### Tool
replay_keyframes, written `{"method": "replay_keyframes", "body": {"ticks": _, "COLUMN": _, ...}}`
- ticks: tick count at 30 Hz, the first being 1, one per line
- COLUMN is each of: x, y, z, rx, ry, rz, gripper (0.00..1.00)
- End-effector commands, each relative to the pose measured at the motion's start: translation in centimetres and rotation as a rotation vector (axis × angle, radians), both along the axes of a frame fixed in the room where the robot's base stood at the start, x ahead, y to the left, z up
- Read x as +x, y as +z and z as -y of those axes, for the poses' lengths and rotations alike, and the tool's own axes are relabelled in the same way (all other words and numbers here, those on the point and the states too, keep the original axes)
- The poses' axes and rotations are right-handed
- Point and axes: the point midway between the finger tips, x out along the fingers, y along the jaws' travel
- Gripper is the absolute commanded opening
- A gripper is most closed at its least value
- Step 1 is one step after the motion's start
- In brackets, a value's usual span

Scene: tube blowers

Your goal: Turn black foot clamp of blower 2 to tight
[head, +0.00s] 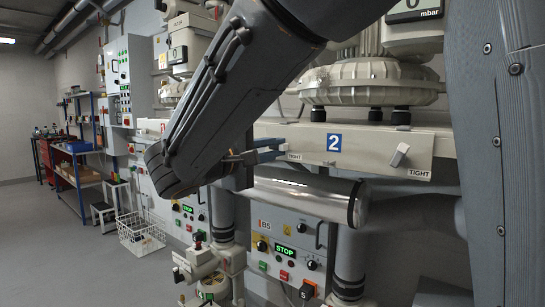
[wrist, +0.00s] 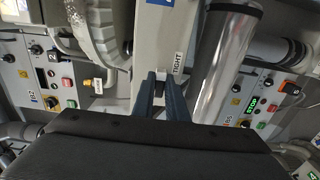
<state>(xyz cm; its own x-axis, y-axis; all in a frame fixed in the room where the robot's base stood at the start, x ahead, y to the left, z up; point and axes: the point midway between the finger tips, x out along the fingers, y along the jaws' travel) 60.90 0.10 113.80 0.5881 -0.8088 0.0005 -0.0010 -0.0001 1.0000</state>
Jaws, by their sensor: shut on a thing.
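Blower 2, a cream round housing (head: 370,82), stands on a pale beam with a blue "2" label (head: 334,142). My gripper (head: 281,149) reaches the left part of this beam in the head view, beside a TIGHT label (head: 294,157). In the wrist view my gripper (wrist: 160,78) is shut on the black foot clamp (wrist: 160,88), a small dark piece between its blue-grey fingers. A TIGHT label (wrist: 178,62) is just right of the fingers. In the head view my fingers hide the black clamp, and its turn angle is hard to read.
A pale clamp handle (head: 399,155) sits tilted at the beam's right, above another TIGHT label (head: 419,174). A shiny metal tube (head: 300,198) runs close below the beam. Control panel B5 (head: 285,250) is underneath. A white wire basket (head: 141,235) stands on the floor at left.

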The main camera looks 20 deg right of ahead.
Motion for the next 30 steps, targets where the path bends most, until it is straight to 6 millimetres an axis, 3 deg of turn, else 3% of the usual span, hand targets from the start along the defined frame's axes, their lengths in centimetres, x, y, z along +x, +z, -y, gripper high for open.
{"method": "replay_keyframes", "body": {"ticks": 14, "x": -0.14, "y": -0.26, "z": 0.11, "rx": 0.01, "ry": -0.005, "rz": 0.007, "gripper": 0.0}}
{"method": "replay_keyframes", "body": {"ticks": 15, "x": -0.14, "y": -0.27, "z": 0.11, "rx": 0.01, "ry": -0.005, "rz": 0.007, "gripper": 0.14}}
{"method": "replay_keyframes", "body": {"ticks": 18, "x": -0.11, "y": -0.21, "z": 0.08, "rx": 0.009, "ry": -0.004, "rz": 0.008, "gripper": 0.31}}
{"method": "replay_keyframes", "body": {"ticks": 30, "x": -0.42, "y": -0.08, "z": -0.67, "rx": 0.008, "ry": 0.002, "rz": 0.011, "gripper": 0.31}}
